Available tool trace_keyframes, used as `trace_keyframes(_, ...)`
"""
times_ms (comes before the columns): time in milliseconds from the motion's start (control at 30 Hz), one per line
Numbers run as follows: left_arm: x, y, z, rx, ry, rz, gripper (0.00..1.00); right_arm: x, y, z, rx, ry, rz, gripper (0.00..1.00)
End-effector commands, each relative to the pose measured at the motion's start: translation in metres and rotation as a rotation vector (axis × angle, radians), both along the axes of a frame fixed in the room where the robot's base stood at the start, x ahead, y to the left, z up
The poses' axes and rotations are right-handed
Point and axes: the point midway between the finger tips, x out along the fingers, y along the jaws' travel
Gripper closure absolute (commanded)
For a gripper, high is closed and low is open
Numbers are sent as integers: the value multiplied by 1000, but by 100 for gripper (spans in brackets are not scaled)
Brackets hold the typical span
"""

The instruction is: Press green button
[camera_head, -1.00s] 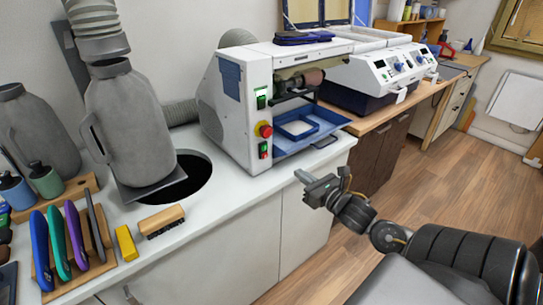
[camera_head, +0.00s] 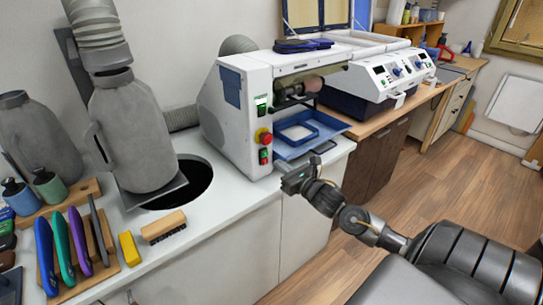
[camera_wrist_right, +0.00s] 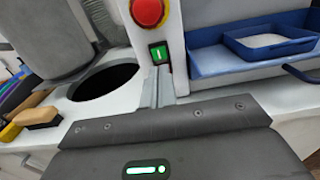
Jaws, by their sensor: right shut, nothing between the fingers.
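The white forming machine (camera_head: 234,125) stands on the white counter. Its front panel carries a red knob (camera_head: 264,135) with a green button (camera_head: 264,152) just below it. In the right wrist view the green button (camera_wrist_right: 160,54), marked with a white line, sits under the red knob (camera_wrist_right: 148,11). My right gripper (camera_head: 284,168) is shut and empty, in front of the panel and a little below the button. In the wrist view its fingertips (camera_wrist_right: 158,88) point up at the panel just under the green button, and a gap seems to remain. My left gripper is not in view.
A blue tray (camera_head: 318,138) sticks out of the machine right of the panel, close to my right gripper. A round dark hole (camera_head: 196,180) and a wooden brush (camera_head: 163,227) are on the counter (camera_head: 225,200) to the left. The wood floor (camera_head: 430,190) at right is clear.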

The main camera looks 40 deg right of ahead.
Motion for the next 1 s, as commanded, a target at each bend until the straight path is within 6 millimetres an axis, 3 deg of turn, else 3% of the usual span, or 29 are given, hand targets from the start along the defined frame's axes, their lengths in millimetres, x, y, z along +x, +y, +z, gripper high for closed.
trace_keyframes(100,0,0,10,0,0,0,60,22,-1,4,1,-2,-1,100)
trace_keyframes(300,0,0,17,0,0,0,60,44,-1,2,2,-2,0,100)
trace_keyframes(800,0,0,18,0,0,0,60,52,-1,-1,0,0,1,100)
trace_keyframes(1000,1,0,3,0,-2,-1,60,68,-1,-3,-2,-3,2,100)
